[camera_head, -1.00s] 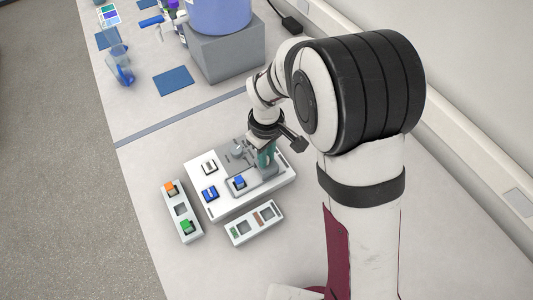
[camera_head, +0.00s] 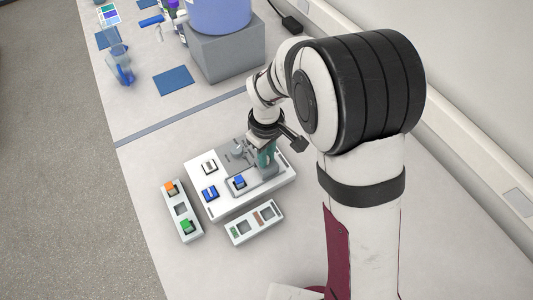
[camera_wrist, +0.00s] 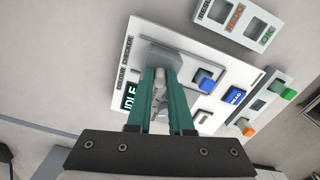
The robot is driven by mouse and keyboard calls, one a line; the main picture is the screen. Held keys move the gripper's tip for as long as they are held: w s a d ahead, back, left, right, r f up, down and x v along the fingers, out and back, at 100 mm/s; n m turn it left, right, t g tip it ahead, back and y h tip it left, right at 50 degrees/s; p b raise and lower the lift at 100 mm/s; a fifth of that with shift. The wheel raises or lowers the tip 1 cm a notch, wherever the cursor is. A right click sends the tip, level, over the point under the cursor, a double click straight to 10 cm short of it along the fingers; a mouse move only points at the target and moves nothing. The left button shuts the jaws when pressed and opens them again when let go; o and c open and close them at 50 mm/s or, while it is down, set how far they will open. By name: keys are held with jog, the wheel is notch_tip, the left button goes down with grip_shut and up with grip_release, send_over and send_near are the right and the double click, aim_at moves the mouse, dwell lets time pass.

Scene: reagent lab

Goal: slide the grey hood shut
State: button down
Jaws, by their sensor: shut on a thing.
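The white checker (camera_head: 219,204) sits on the bench, with a label and a dark screen reading "IDLE" (camera_wrist: 131,97) in the wrist view. The grey hood (camera_wrist: 179,61) lies on it, partly hidden by my fingers; in the head view my gripper covers much of that area. My gripper (camera_wrist: 160,80) has teal fingers shut on a pale upright handle at the hood; it also shows in the head view (camera_head: 266,165).
A tray with orange and green blocks (camera_head: 182,211) stands to the left. A result tray (camera_head: 254,222) stands in front. A grey box (camera_head: 225,57) stands farther back.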

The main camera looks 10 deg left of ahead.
dwell(0.4)
jog(key=s+a, duration=0.6)
jog(key=c, duration=0.8)
grip_release()
jog(key=shift+c, duration=0.2)
jog(key=shift+w, duration=0.1)
notch_tip(320, 180, up, 16)
jog(key=shift+f, duration=0.1)
jog(key=shift+d, duration=0.1)
